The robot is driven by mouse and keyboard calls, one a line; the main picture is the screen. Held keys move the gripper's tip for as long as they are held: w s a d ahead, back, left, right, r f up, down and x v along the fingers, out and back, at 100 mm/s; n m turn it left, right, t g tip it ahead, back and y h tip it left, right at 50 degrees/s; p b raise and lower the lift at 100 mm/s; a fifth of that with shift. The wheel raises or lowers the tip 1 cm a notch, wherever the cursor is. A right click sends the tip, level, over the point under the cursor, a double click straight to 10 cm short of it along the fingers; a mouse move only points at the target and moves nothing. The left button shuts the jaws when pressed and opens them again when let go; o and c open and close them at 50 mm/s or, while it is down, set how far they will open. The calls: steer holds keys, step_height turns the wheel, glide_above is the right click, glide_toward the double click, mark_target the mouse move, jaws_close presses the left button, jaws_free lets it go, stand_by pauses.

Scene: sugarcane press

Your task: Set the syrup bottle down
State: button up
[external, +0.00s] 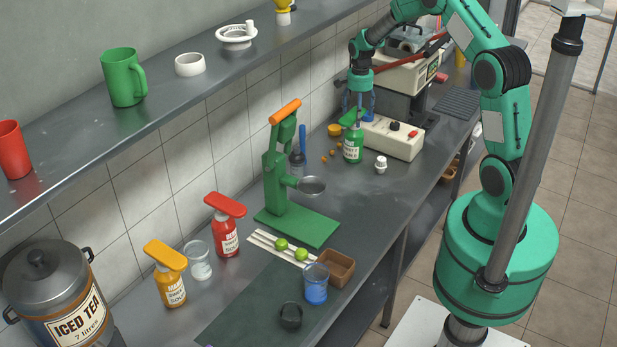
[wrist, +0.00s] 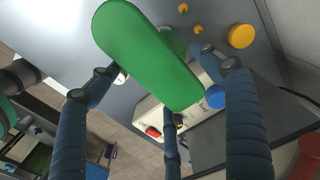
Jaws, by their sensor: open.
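The green syrup bottle (external: 353,146) stands upright on the steel counter, in front of the white press base. Its flat green pump top (wrist: 148,52) fills the middle of the wrist view and hides most of the bottle body below. My gripper (external: 357,108) is directly above the bottle, pointing down, with its blue fingers around the pump top. In the wrist view the fingers (wrist: 165,95) are spread apart on both sides of the pump top, with gaps showing.
The cream machine base (external: 385,137) is close behind the bottle. A small white item (external: 381,164) stands to its right, and a yellow lid (external: 334,130) and small orange pieces lie to its left. The green hand press (external: 285,190) is nearer the camera.

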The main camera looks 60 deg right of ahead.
steer(key=shift+r, duration=3.75)
steer(key=shift+a, duration=0.1)
steer(key=shift+a, duration=0.25)
steer(key=s+a+r+n+b, duration=0.2)
steer(key=a+r+n+b, duration=0.1)
steer(key=a, duration=0.8)
steer(key=s+a+r+n+t+b, duration=0.1)
steer(key=s+a+r+n, duration=0.2)
steer(key=s+a+r, duration=0.35)
steer(key=s+a+r+n+t+b, duration=0.1)
steer(key=s+a+r+n+t, duration=0.2)
steer(key=a+r, duration=0.5)
steer(key=s+a+r+n+b, duration=0.1)
steer(key=s+a+n, duration=0.3)
steer(key=s, duration=0.8)
steer(key=s+a+r+n+t+b, duration=0.1)
steer(key=s+a+r+n, duration=0.2)
steer(key=s, duration=0.9)
steer(key=a+n, duration=0.2)
steer(key=a, duration=0.1)
steer(key=shift+s+a+t+b, duration=0.2)
steer(key=shift+s+t+b, duration=0.05)
steer(key=shift+t+b, duration=0.1)
